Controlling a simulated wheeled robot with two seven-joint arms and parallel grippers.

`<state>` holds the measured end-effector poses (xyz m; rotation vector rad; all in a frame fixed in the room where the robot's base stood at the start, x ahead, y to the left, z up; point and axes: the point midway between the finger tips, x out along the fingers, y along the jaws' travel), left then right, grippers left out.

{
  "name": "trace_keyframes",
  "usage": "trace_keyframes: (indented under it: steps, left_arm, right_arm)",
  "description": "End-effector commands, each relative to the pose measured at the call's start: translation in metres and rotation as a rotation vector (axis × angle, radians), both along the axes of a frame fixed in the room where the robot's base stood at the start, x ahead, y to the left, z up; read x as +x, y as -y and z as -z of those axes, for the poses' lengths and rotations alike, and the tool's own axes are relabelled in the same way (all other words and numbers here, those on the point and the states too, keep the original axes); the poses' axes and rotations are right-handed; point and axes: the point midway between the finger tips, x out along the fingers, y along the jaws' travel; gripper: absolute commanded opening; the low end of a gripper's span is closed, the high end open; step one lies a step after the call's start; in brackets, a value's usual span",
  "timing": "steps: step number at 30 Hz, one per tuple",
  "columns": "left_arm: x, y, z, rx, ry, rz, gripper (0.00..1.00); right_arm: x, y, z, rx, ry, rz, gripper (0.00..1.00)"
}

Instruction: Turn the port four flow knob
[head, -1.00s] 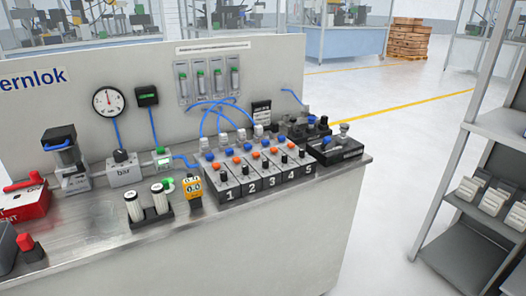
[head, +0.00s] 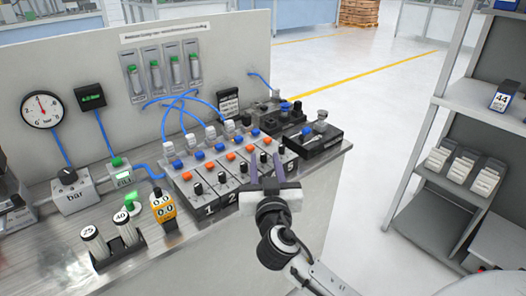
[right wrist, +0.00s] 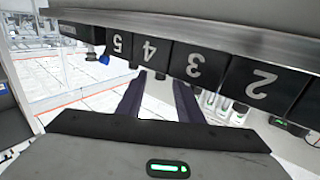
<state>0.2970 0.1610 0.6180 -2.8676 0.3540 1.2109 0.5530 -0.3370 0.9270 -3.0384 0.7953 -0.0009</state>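The valve block has numbered ports in a row on the bench. In the head view labels 1 and 2 (head: 232,198) show, while the other labels are hidden behind my right gripper. The right wrist view shows the front faces marked 5, 4 (right wrist: 149,51), 3 and 2. Black flow knobs (head: 222,177) stand near the front of the ports; the port four knob is hard to make out by my fingers. My right gripper (head: 265,166) is open, its two purple-grey fingers apart and empty at the block's front. In the right wrist view its fingers (right wrist: 158,98) appear below labels 4 and 3. My left gripper is out of view.
Blue tubes (head: 177,97) arch behind the ports. A yellow device (head: 163,208) and white cylinders (head: 125,228) stand left of the block. A black unit (head: 322,145) sits at its right. Open floor separates the bench from a shelf rack (head: 432,166).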

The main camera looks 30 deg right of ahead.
Motion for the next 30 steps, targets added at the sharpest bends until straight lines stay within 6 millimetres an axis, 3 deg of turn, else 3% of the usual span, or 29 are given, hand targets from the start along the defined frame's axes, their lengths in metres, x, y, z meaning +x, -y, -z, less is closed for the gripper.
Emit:
trace_keyframes:
  steps: [6,17,18,24,30]
  left_arm:
    - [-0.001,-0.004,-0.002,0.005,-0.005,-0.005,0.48]
    - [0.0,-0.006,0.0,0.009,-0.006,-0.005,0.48]
    - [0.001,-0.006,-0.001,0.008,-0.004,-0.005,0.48]
    - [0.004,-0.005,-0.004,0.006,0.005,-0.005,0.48]
    - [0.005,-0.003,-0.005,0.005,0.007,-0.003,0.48]
  right_arm:
    - [0.025,0.014,-0.001,-0.002,0.0,-0.001,0.33]
    - [0.031,0.018,0.0,0.0,-0.001,-0.001,0.33]
    - [0.031,0.018,0.0,0.0,-0.001,-0.001,0.32]
    - [0.031,0.018,0.001,0.0,-0.001,-0.001,0.0]
    - [0.031,0.018,0.001,0.0,-0.001,-0.006,0.0]
